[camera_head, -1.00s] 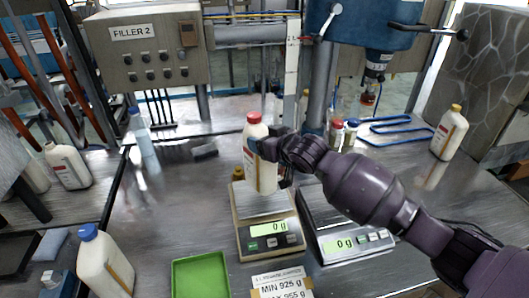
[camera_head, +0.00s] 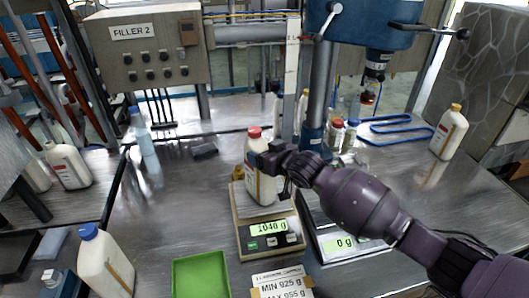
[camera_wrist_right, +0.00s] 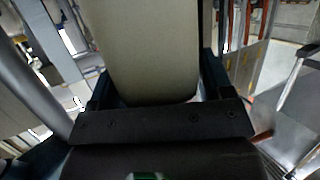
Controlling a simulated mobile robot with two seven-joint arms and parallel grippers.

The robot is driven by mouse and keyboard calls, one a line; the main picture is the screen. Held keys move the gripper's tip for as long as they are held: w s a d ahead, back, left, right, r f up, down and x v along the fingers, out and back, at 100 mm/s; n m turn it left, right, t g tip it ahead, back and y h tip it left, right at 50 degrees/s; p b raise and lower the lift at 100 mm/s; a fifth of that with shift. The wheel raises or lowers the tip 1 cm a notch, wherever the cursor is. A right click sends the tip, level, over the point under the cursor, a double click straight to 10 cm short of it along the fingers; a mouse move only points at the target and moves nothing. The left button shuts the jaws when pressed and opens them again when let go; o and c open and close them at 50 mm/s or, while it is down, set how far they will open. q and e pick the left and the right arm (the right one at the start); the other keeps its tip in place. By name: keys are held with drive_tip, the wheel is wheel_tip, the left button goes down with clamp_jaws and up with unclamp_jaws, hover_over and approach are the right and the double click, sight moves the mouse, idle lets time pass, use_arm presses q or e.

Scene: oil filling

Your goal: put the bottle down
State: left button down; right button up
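The white bottle with a red cap and a label (camera_head: 259,176) stands upright on the pan of the left scale (camera_head: 264,234), whose display reads about 1040 g. My right gripper (camera_head: 270,160) is at the bottle's upper body, coming from the right. In the right wrist view the pale bottle (camera_wrist_right: 150,50) fills the space between the two dark fingers, which appear to press on its sides. The far finger is partly hidden in the head view. My left gripper is not in view.
A second scale (camera_head: 345,243) reading 0 g stands right of the first. A green tray (camera_head: 201,277) and a weight-limit card (camera_head: 282,284) lie in front. A blue-capped bottle (camera_head: 104,262) stands front left, a yellow-capped bottle (camera_head: 448,132) far right.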

drive_tip(key=o, duration=0.3)
drive_tip(key=shift+r, duration=0.15)
drive_tip(key=v, duration=1.2)
drive_tip(key=shift+b, duration=0.35)
drive_tip(key=s+d+f+m+h, duration=0.1)
drive_tip(key=s+d+f+h, duration=0.1)
drive_tip(key=s+d+f, duration=0.2)
drive_tip(key=s+d+f+m+h, duration=0.2)
drive_tip(key=s+d+f, duration=0.3)
drive_tip(key=s+f, duration=0.2)
drive_tip(key=s+d+f+m+t+h, duration=0.1)
drive_tip(key=s+d+f, duration=0.3)
drive_tip(key=f, duration=0.5)
drive_tip(key=shift+s+d+f+m+h, duration=0.15)
drive_tip(key=shift+s+m+h, duration=0.15)
drive_tip(key=shift+s, duration=0.25)
drive_tip(key=shift+s+d+r+m+h, duration=0.1)
drive_tip(key=shift+s+d+m+h, duration=0.1)
drive_tip(key=shift+s+m, duration=0.3)
drive_tip(key=s+d+f+h, duration=0.1)
drive_tip(key=s+d+f, duration=0.1)
drive_tip(key=s, duration=0.3)
drive_tip(key=s+d+f+g+h, duration=0.1)
drive_tip(key=s+d+f+h, duration=0.1)
drive_tip(key=s, duration=0.3)
drive_tip(key=shift+d+f+m, duration=0.4)
drive_tip(key=shift+d+f, duration=0.25)
drive_tip(key=shift+d, duration=0.25)
